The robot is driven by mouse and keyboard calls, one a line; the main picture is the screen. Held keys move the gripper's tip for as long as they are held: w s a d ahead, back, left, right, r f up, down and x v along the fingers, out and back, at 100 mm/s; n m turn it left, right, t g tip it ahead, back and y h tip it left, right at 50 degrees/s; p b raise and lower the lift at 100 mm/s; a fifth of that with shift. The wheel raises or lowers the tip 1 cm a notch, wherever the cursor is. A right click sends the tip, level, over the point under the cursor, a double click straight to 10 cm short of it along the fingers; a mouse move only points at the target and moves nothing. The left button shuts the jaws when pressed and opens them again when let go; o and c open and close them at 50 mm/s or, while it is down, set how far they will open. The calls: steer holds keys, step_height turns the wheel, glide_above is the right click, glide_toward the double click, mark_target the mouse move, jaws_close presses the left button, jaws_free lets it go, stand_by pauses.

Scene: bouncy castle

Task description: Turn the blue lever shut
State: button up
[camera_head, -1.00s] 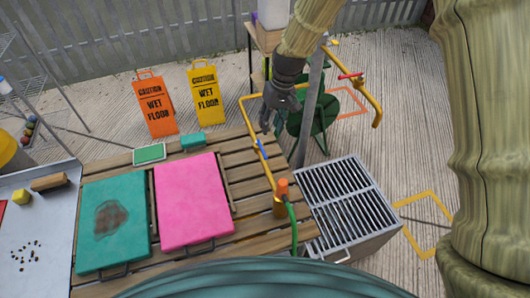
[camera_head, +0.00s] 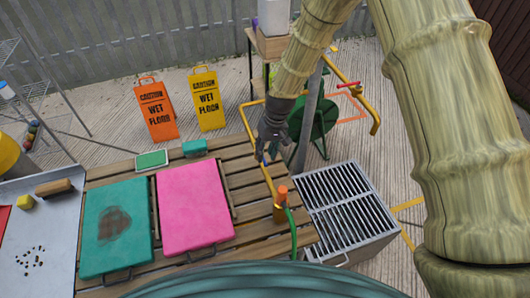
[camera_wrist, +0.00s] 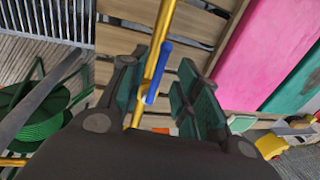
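The blue lever (camera_wrist: 157,73) is on a yellow pipe (camera_wrist: 165,22) in the wrist view. The lever lies at a slight angle to the pipe, with a pale pivot at its lower end. My gripper (camera_wrist: 160,90) is open, with a dark green-padded finger on each side of the lever and pipe. I see gaps between the pads and the lever, and no grip on it. In the head view my gripper (camera_head: 268,150) is down at the yellow pipe (camera_head: 268,182) above the slatted table, and its fingers mostly hide the lever.
The slatted wooden table (camera_head: 250,235) carries a pink board (camera_head: 193,206) and a teal board (camera_head: 116,226). An orange-capped fitting (camera_head: 281,203) with a green hose stands near a metal grate (camera_head: 345,208). A red lever (camera_head: 349,85) sits on the pipe farther back.

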steer(key=shift+a+f, duration=0.15)
steer(key=shift+f, duration=0.75)
jaws_close()
